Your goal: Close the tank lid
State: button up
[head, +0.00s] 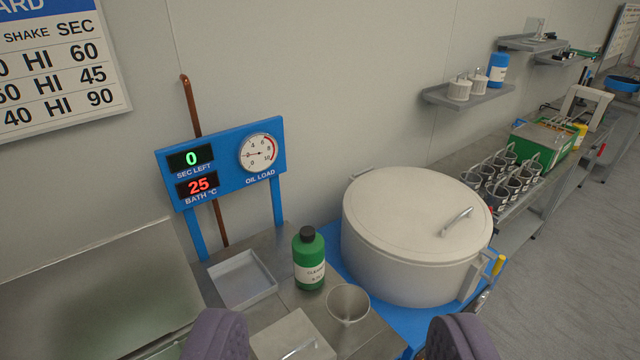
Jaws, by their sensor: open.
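A large round white vessel (408,265) stands on a blue base at the centre right. Its flat round lid (400,205), with a curved metal handle, appears to sit level on top. A square pale metal plate or lid (290,337) with a thin bar handle shows at the bottom edge, partly cut off. A broad grey metal panel (90,290) rises at the left; whether it is an open lid is unclear. I cannot tell which of these belongs to the tank. My gripper (338,338) is open, its two padded fingers wide apart at the bottom edge, with nothing visibly held.
A green bottle (308,262), a funnel or cup (348,304) and a shallow metal tray (242,278) stand on the bench. A blue display stand (225,165) reads 0 seconds and 25 °C. Several metal cups (500,180) and a green box (545,145) lie farther right.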

aim_at(109, 299)
jog(key=k+j+z, duration=0.1)
jog(key=k+j, duration=0.9)
jog(key=j, duration=0.2)
jog(key=k+j+z, duration=0.15)
jog(key=k+j, duration=0.85)
jog(key=i+l, duration=0.4)
jog(key=i, duration=0.3)
jog(key=i+l+u, duration=0.1)
jog(key=i+l, duration=0.3)
jog(key=i, duration=0.25)
jog(key=i+l, duration=0.45)
jog(key=i, duration=0.25)
jog(key=i+l+u, duration=0.1)
jog(key=i+l, duration=0.35)
jog(key=i, duration=0.2)
